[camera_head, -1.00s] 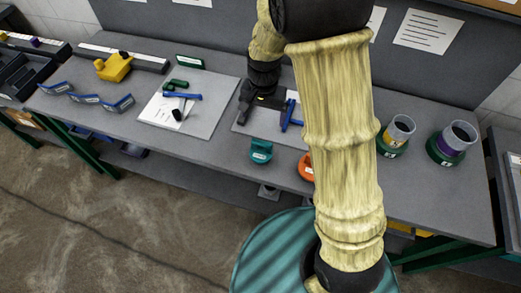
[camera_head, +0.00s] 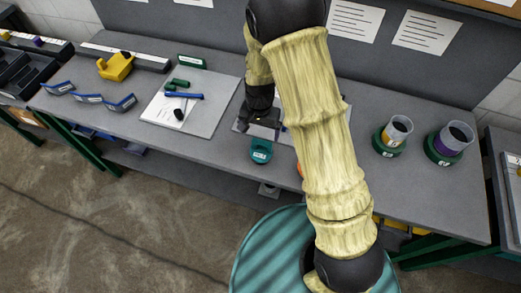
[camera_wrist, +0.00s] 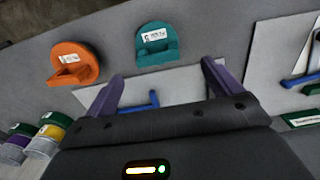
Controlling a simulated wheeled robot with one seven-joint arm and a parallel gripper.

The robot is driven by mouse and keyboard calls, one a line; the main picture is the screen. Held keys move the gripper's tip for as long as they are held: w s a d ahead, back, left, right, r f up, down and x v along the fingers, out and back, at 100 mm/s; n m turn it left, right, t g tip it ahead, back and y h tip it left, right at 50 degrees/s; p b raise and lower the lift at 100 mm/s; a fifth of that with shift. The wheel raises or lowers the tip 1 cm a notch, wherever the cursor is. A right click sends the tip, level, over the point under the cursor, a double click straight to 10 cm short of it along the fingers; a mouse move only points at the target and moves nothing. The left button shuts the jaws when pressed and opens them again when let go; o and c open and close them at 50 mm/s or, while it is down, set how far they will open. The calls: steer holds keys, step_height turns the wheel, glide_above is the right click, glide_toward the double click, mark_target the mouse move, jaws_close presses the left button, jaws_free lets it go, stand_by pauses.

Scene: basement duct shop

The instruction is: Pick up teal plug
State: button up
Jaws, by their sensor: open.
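The teal plug (camera_head: 261,151) sits on the grey bench near its front edge, with a white label on it. It also shows in the wrist view (camera_wrist: 155,45), upper middle, ahead of my fingertips and apart from them. My gripper (camera_wrist: 163,80) is open and empty, its two purple fingers spread over a white sheet. In the head view my gripper (camera_head: 264,122) hangs just behind the teal plug, partly hidden by its own wrist.
An orange plug (camera_wrist: 75,64) lies beside the teal one, mostly behind my arm in the head view. Green-based cups (camera_head: 392,138) stand at right. A white board (camera_head: 183,112) with blue and green tools lies at left, near blue labelled holders (camera_head: 88,98).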

mark_target(262, 143)
steer(key=shift+f+p, duration=0.45)
steer(key=shift+f, duration=1.7)
steer(key=shift+f, duration=0.1)
steer(key=shift+s+d+f+p, duration=0.15)
steer(key=shift+d+f+p, duration=0.05)
steer(key=shift+f+p, duration=0.4)
step_height(262, 143, down, 3)
steer(key=shift+d+f+p, duration=0.1)
steer(key=shift+f+p, duration=0.1)
steer(key=shift+p, duration=0.6)
steer(key=shift+f, duration=0.2)
